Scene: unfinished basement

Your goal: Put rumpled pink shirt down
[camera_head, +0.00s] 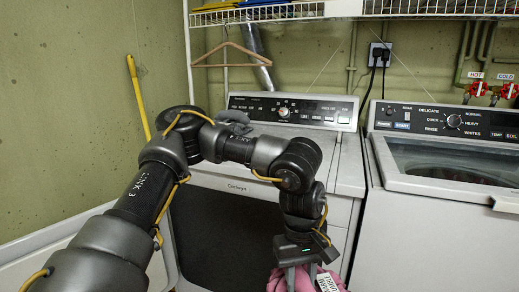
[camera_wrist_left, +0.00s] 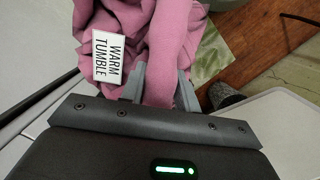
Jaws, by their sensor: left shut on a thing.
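The rumpled pink shirt (camera_head: 292,280) shows at the bottom edge of the head view, hanging from my left gripper (camera_head: 308,268). In the left wrist view the pink shirt (camera_wrist_left: 175,40) fills the upper middle, bunched in folds, with a white tag reading "WARM TUMBLE" (camera_wrist_left: 109,58). My left gripper (camera_wrist_left: 160,88) is shut on the shirt, with cloth pinched between its two grey fingers. The lower part of the shirt is cut off in the head view. My right gripper is not in view.
A white dryer (camera_head: 345,165) with a dark front opening stands ahead, a grey cloth (camera_head: 234,117) on its top. A washer (camera_head: 440,230) stands to its right. A wire shelf (camera_head: 260,14) with a hanger (camera_head: 231,55) is above. A wooden floor (camera_wrist_left: 250,40) shows in the left wrist view.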

